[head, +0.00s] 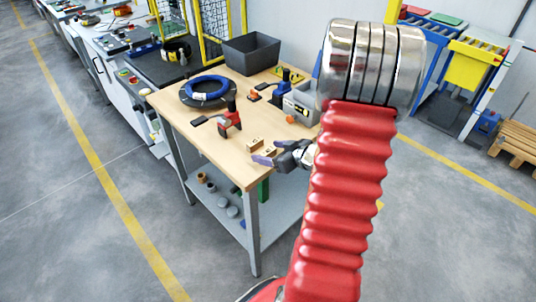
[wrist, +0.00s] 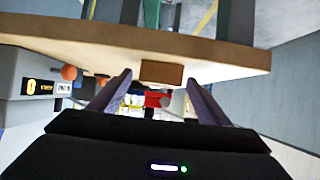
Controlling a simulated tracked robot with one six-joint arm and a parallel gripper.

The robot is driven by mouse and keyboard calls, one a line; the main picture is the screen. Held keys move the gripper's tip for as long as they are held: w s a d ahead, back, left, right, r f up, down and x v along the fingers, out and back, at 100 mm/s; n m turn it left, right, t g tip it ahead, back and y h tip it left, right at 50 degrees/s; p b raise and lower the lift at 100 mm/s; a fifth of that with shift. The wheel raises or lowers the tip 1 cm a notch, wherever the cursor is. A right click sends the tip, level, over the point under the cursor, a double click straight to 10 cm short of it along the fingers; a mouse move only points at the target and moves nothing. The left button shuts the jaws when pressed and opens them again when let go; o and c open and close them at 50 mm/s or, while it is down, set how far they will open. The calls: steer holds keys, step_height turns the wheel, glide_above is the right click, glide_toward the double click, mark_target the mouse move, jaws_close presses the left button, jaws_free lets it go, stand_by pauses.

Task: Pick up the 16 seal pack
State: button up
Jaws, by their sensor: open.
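Two small tan packs lie near the front edge of the wooden table, a left one (head: 254,145) and a right one (head: 270,150). Their markings are too small to read, so I cannot tell which is the 16 seal pack. My gripper (head: 272,154) is open at the table's front edge, close to the packs. In the wrist view, which looks upside down, a brown pack (wrist: 161,72) sits on the table between and beyond the two open fingers (wrist: 158,82). I see no clear contact with it.
The table (head: 185,125) also bears a blue coil (head: 206,87) on a dark disc, a red tool (head: 231,120), a blue-handled tool (head: 282,90), a grey device (head: 298,104) and a dark bin (head: 251,53). A lower shelf (head: 214,189) holds several small cylinders.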

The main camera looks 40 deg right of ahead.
steer(key=shift+w+f, duration=0.3)
steer(key=shift+w, duration=0.25)
steer(key=shift+c, duration=0.7)
steer(key=c, duration=1.1)
